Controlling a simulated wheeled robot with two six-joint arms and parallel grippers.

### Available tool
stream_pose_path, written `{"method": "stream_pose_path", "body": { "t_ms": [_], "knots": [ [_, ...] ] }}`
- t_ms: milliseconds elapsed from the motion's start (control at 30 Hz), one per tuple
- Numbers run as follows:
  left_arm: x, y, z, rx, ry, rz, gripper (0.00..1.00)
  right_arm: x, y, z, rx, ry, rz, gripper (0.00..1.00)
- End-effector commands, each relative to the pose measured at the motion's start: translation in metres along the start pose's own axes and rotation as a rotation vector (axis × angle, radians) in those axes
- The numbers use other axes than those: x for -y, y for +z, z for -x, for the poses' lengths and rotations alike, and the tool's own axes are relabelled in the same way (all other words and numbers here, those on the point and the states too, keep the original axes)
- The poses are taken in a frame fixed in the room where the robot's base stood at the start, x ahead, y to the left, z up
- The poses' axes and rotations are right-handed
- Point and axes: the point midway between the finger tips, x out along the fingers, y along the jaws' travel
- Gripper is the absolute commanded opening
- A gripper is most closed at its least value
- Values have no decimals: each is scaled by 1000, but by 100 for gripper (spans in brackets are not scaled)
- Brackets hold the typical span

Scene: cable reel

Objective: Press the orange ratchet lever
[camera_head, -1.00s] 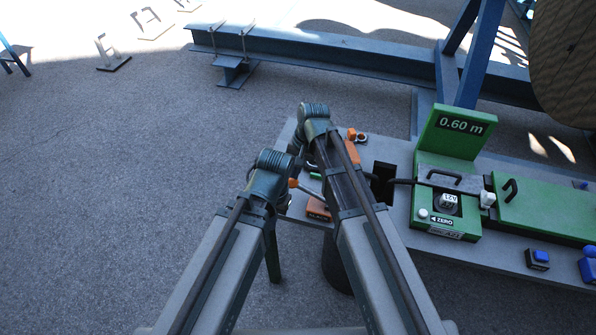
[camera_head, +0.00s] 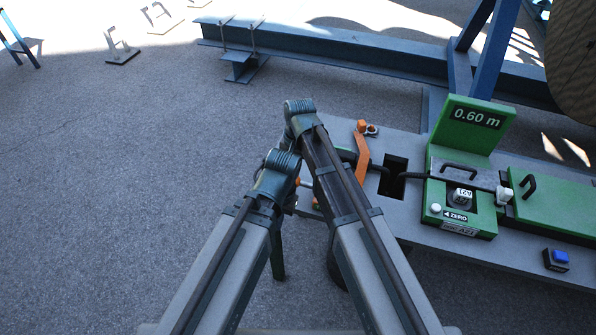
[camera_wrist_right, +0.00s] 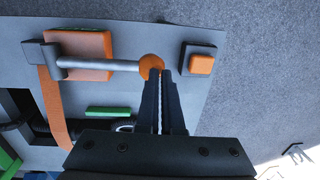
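In the right wrist view a lever with a metal rod ends in an orange ball knob (camera_wrist_right: 151,65). Its pivot sits beside an orange block (camera_wrist_right: 92,45). My right gripper (camera_wrist_right: 161,74) has its fingers together, only a thin gap between them, with tips at the knob; I cannot tell whether they touch it. In the head view the knob (camera_head: 298,182) shows only partly between my wrists. My left gripper's fingers are hidden there behind my own arm.
An orange button (camera_wrist_right: 200,64) in a dark housing is right of the knob. An orange bar (camera_head: 361,157) stands near a dark opening (camera_head: 393,178) in the grey bench. A green meter reading 0.60 m (camera_head: 477,116) is to the right. Open floor lies left.

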Motion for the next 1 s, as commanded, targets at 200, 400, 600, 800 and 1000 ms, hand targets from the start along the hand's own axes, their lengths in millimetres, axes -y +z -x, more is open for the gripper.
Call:
{"method": "stream_pose_path", "body": {
  "t_ms": [200,400,600,800,1000],
  "knots": [
    [-1,0,-8,0,0,0,0,4,2,-8,3,-5,2,0],
    [-1,0,-9,0,0,0,0,5,3,-9,6,-6,3,0],
    [0,0,-4,0,0,0,0,4,3,-4,6,-5,4,0],
    [1,1,14,0,0,0,0,4,1,14,2,-6,2,0],
    [4,3,44,0,0,0,0,1,-5,44,-6,-5,-2,0]
  ]
}}
